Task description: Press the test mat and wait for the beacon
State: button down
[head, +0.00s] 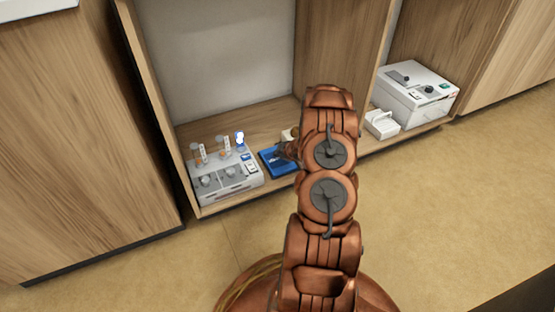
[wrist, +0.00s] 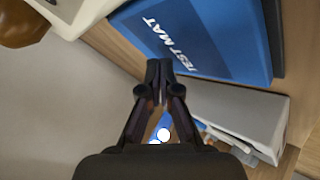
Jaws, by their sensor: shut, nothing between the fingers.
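The blue test mat (head: 270,163) lies on the low shelf of the open cabinet; my arm hides its right part. In the wrist view the mat (wrist: 225,35) fills the top, with white "TEST MAT" lettering. My gripper (wrist: 160,65) is shut and empty, its fingertips at the mat's edge in the picture. I cannot tell whether they touch it. In the head view my gripper (head: 284,150) is small and partly hidden over the mat. A small blue fixture with a bright white top, which looks like the beacon (head: 240,138), stands at the back right of the grey-white unit; it shows below my fingers (wrist: 163,134).
The grey-white unit (head: 226,184) with knobs and orange-topped vials stands left of the mat. A small white box (head: 381,123) and a larger white device (head: 416,92) stand to the right. Wooden cabinet walls enclose the shelf. The floor (head: 450,200) in front is clear.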

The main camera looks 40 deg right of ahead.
aim_at(278, 160)
jog(key=shift+f, duration=0.9)
dwell(1.5)
jog(key=shift+r+p, duration=0.15)
jog(key=shift+p, duration=0.25)
jog(key=shift+r+p, duration=0.6)
jog(key=shift+r, duration=0.15)
jog(key=shift+r, duration=0.1)
jog(key=shift+r+p, duration=2)
jog(key=shift+r, duration=0.4)
